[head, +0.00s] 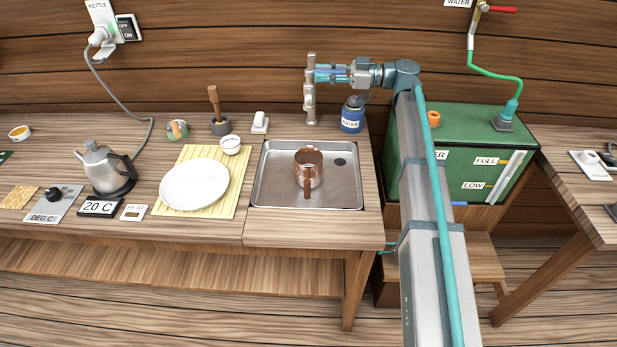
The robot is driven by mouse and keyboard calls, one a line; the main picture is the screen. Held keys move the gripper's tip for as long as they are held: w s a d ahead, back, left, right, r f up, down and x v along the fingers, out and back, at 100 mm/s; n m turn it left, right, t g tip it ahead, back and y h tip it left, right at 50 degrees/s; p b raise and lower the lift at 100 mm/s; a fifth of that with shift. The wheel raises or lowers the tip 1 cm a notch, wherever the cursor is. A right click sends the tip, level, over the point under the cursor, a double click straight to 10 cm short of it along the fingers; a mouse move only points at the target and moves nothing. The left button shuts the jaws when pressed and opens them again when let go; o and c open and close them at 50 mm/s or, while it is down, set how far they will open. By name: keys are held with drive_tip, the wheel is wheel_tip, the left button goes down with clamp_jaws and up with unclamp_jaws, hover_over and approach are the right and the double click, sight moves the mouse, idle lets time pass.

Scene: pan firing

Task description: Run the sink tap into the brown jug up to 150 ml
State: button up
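The brown jug (309,177) stands upright in the steel sink (273,190), near its middle, with its handle toward the front. The level inside cannot be read from here. The sink tap (310,108) rises behind the sink at the back of the counter. No water stream shows between the tap and the jug. My gripper (322,74) reaches in from the right at the upper part of the tap. Its fingers are at or against the tap there, but they are too small to show whether they are closed on it.
A blue water canister (352,121) stands right of the tap, just below my gripper. A green tank (458,157) stands right of the counter behind my arm. A white plate (194,185) on a yellow mat (227,207) and a kettle (103,166) are to the left.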

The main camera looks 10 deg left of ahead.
drive_tip(key=shift+o, duration=1.2)
drive_tip(key=shift+d, duration=0.15)
drive_tip(key=d+b, duration=0.3)
drive_tip(key=d, duration=0.3)
drive_tip(key=shift+w+d+b, duration=0.3)
drive_tip(key=shift+d, duration=0.05)
